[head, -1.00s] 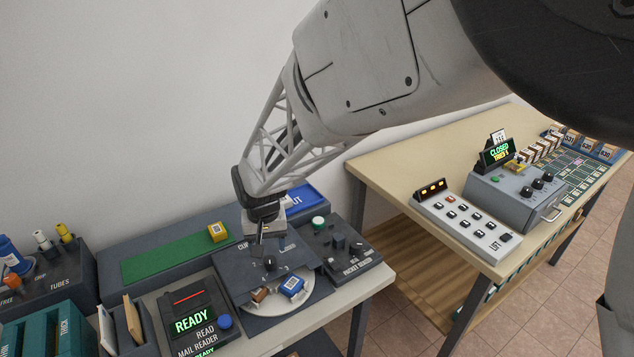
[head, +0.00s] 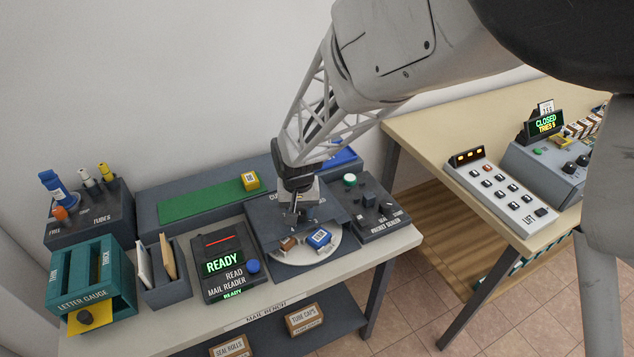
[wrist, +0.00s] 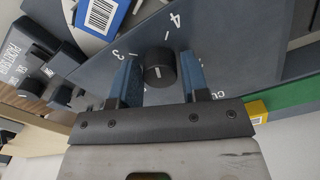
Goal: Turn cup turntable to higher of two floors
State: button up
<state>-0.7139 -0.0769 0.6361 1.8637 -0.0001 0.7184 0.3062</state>
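The cup turntable unit (head: 258,218) is a dark grey plate with a pale round disc (head: 297,260) at its front. A blue-and-white box (head: 320,238) and a small brown-and-white item (head: 289,244) sit on the disc. In the wrist view, a black round knob (wrist: 160,72) stands on the plate, with a 3 and a 4 printed around it. My gripper (head: 298,215) is over the plate, and its blue-padded fingers (wrist: 158,62) stand on both sides of the knob. Narrow gaps seem to show beside it. The head view mostly hides the knob behind my gripper.
The mail reader (head: 223,266) showing READY is left of the turntable, and the packet sealer (head: 372,208) is close on its right. A green strip (head: 205,203) with a yellow box (head: 251,181) lies behind. A lift panel (head: 495,192) stands on the right table.

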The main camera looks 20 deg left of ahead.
grip_shut()
jog(key=shift+m, duration=2.4)
jog(key=shift+o, duration=1.8)
grip_release()
jog(key=shift+r, duration=0.1)
